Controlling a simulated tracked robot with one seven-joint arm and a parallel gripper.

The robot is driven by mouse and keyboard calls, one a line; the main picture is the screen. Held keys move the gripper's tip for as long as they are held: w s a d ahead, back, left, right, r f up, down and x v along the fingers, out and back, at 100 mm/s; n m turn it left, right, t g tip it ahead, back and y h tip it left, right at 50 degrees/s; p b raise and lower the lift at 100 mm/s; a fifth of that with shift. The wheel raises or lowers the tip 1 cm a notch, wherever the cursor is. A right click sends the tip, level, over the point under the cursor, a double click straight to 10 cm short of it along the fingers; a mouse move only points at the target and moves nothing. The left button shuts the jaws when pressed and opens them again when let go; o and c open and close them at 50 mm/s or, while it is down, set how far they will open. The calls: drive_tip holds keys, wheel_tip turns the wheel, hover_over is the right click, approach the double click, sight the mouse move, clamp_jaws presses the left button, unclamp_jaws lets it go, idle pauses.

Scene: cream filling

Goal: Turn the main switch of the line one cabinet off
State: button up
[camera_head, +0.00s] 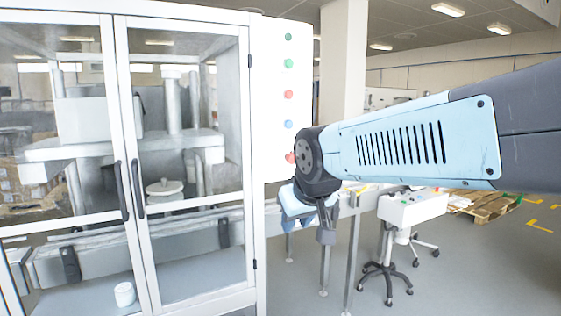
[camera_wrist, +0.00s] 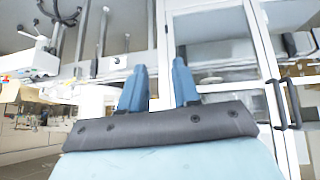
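A white cabinet stands on the left in the head view, with two glass doors and a white side panel (camera_head: 272,70). A column of buttons runs down this panel: two green ones at the top (camera_head: 288,63), a red one (camera_head: 288,94), a blue one (camera_head: 289,124) and a red control (camera_head: 290,157) partly behind my arm. I cannot tell which of these, if any, is the main switch. My gripper (camera_head: 310,218) hangs below my wrist, lower than the buttons and right of the doors. Its two blue fingers are apart and empty in the wrist view (camera_wrist: 160,88).
Black door handles (camera_head: 138,188) stick out from the cabinet front. A conveyor runs through the cabinet, with a white cup (camera_head: 124,294) low inside. A white control box on a wheeled stand (camera_head: 412,207) and a wooden pallet (camera_head: 488,206) stand right. Grey floor is open at front right.

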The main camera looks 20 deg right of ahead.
drive_tip(key=o, duration=0.6)
drive_tip(key=w+d+t, duration=0.1)
drive_tip(key=w+d, duration=0.2)
drive_tip(key=w+d+r+t+h, duration=0.1)
drive_tip(key=w+d, duration=0.2)
drive_tip(key=w, duration=0.1)
drive_tip(key=w+d+r+n+t+h, duration=0.1)
drive_tip(key=w+d+t, duration=0.1)
drive_tip(key=w+d, duration=0.1)
drive_tip(key=shift+w+d+r, duration=0.1)
drive_tip(key=shift+w+r, duration=0.1)
drive_tip(key=shift+w, duration=0.3)
drive_tip(key=n+t+y, duration=0.4)
drive_tip(key=n+t, duration=0.3)
approach(294, 160)
drive_tip(key=w, duration=1.1)
drive_tip(key=shift+a+r, duration=0.15)
drive_tip(key=shift+a, duration=0.15)
drive_tip(key=shift+c, duration=0.3)
drive_tip(key=shift+s, duration=0.1)
drive_tip(key=c, duration=0.9)
